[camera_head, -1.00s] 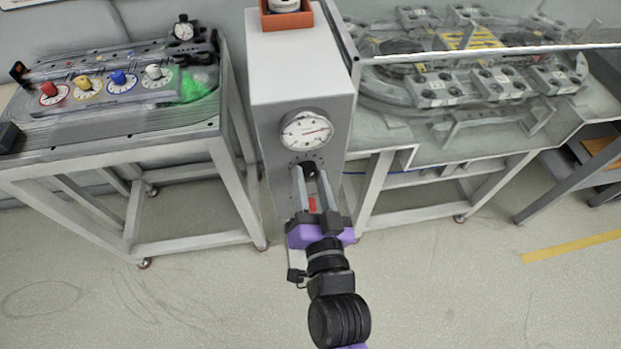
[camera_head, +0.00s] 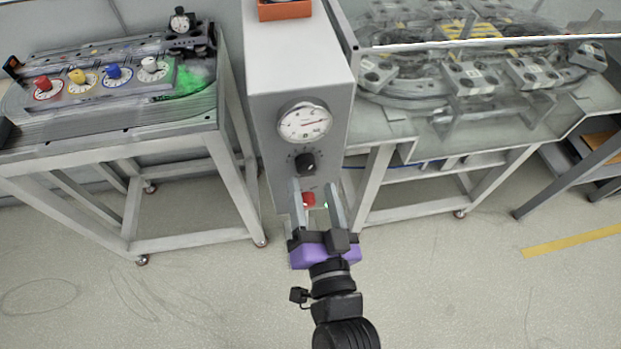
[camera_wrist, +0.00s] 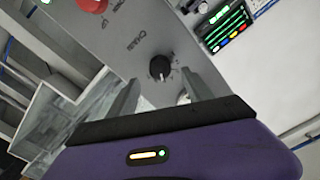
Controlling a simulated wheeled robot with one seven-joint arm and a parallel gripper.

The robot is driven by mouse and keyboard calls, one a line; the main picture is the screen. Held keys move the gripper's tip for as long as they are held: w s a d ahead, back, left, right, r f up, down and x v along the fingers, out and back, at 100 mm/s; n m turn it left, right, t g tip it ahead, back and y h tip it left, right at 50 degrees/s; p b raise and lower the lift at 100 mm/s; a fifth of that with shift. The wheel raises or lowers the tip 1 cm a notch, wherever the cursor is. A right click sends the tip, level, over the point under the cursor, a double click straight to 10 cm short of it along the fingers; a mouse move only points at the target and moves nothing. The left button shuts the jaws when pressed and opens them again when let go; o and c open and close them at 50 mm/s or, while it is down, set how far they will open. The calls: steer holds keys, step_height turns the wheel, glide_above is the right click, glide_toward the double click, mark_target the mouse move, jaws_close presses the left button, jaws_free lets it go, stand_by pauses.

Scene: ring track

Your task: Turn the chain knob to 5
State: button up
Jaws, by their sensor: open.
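The black chain knob (camera_head: 305,163) is on the front of the grey box, below a round white gauge (camera_head: 304,122). In the wrist view the knob (camera_wrist: 160,68) shows a pale pointer mark beside the word "CHAIN"; the scale numbers are too small to read. My gripper (camera_head: 315,186) is open and empty, its two fingers apart. It is in front of the box, just below the knob and clear of it. In the wrist view my fingers (camera_wrist: 155,88) point toward the panel on either side of the knob.
A red button (camera_head: 309,199) is on the panel below the knob, seen between my fingers. A left table holds a device with red, yellow, blue and white knobs (camera_head: 97,77). A ring track (camera_head: 470,80) lies on the right table. An orange tray (camera_head: 284,10) tops the box.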

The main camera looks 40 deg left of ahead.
steer(key=v, duration=0.3)
steer(key=shift+s+d+b, duration=0.2)
steer(key=shift+d+b, duration=0.05)
steer(key=shift+b, duration=0.1)
steer(key=s+d+r+m+t+h, duration=0.1)
steer(key=s+d+t+h, duration=0.15)
steer(key=d, duration=0.85)
steer(key=s+d+t+h, duration=0.2)
steer(key=d+t+h, duration=0.15)
steer(key=d, duration=0.75)
steer(key=s+d+f+m+g+h, duration=0.2)
steer(key=s+d+h, duration=0.5)
steer(key=s+d, duration=0.6)
steer(key=shift+d+m+g+h, duration=0.3)
steer(key=shift+d+m+g, duration=0.15)
steer(key=shift+d, duration=0.2)
